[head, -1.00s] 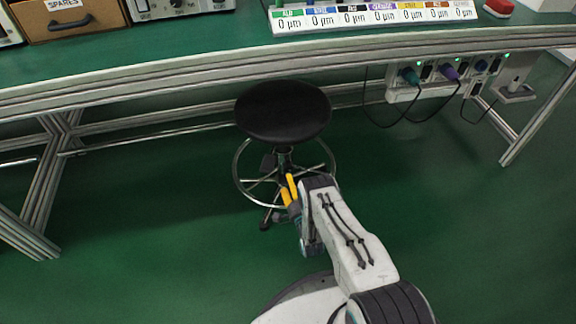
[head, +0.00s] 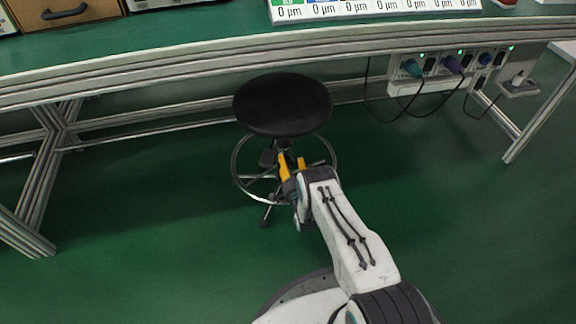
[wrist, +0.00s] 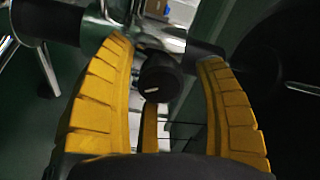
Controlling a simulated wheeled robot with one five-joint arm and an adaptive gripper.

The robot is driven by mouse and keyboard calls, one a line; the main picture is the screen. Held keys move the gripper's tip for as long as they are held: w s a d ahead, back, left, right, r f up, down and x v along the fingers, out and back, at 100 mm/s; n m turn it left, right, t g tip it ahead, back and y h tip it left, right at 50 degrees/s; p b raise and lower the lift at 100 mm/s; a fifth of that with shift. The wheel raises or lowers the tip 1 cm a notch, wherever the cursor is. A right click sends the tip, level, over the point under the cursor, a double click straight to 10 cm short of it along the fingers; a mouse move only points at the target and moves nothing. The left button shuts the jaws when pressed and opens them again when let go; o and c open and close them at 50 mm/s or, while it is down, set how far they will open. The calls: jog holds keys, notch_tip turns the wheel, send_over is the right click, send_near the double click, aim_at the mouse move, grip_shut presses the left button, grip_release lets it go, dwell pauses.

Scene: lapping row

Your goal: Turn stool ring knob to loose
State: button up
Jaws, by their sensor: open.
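The stool (head: 283,105) has a round black seat on a central column, with a chrome foot ring (head: 236,170) around its lower part. The ring knob (wrist: 160,78) is a dark round knob with a pale line on its face, in the middle of the wrist view. My gripper (wrist: 168,68) is open, with one yellow finger on each side of the knob and visible gaps between. In the head view my gripper (head: 292,163) is under the seat's front edge, in front of the column. The knob is hidden there.
A workbench (head: 200,59) with a green top and metal frame runs above and behind the stool. A socket strip (head: 440,70) with plugs and hanging cables is under the bench at right. Bench legs stand at left and right. The green floor around is clear.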

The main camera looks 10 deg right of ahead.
jog(key=shift+w, duration=0.35)
jog(key=shift+c, duration=0.4)
jog(key=c, duration=1.1)
jog(key=shift+m, duration=0.4)
jog(key=shift+r+m, duration=0.2)
jog(key=shift+m, duration=2.5)
jog(key=shift+w, duration=0.1)
jog(key=o, duration=0.9)
jog(key=shift+a, duration=0.1)
jog(key=shift+o, duration=1.4)
jog(key=shift+f, duration=0.1)
